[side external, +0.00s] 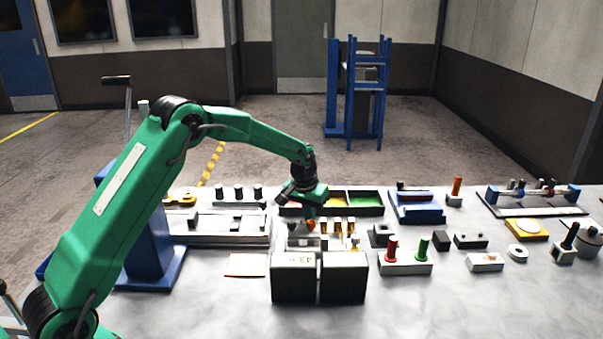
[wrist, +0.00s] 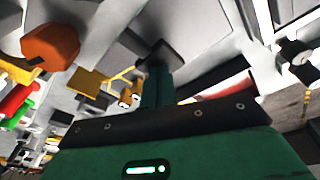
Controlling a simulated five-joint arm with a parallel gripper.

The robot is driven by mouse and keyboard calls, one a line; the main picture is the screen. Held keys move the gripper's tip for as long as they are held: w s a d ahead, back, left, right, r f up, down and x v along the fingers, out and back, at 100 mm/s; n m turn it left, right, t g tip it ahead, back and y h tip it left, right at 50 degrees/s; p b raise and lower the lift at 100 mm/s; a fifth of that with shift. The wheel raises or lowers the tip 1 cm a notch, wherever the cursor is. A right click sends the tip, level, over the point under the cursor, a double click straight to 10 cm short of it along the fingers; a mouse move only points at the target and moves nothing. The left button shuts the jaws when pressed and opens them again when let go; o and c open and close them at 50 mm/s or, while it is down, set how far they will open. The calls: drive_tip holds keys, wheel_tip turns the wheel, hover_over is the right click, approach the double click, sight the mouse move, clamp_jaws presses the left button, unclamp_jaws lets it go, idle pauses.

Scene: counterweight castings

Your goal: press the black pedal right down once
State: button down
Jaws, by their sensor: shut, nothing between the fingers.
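My gripper (side external: 309,212) is shut and empty, pointing down over the middle of the bench, just above or beside an orange knob (side external: 311,225). In the wrist view the green fingers (wrist: 156,85) are together, with a dark piece (wrist: 158,54) at or behind their tips; I cannot tell what it is. The orange knob (wrist: 50,40) is large at upper left there. I cannot surely pick out the black pedal. A small black block (side external: 440,241) sits right of centre, clear of my gripper, but I cannot tell whether it is the pedal.
Two large dark blocks (side external: 294,282) (side external: 344,282) stand at the front of the bench. Red and green pegs (side external: 406,266) stand to their right. A tray with orange and green sections (side external: 365,199) lies behind my gripper. The bench (side external: 450,305) is bare at front right.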

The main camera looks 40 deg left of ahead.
drive_tip(key=shift+f, duration=0.95)
drive_tip(key=shift+r, duration=0.2)
wheel_tip(320, 180, up, 9)
drive_tip(key=shift+f, duration=0.15)
idle(1.5)
idle(0.4)
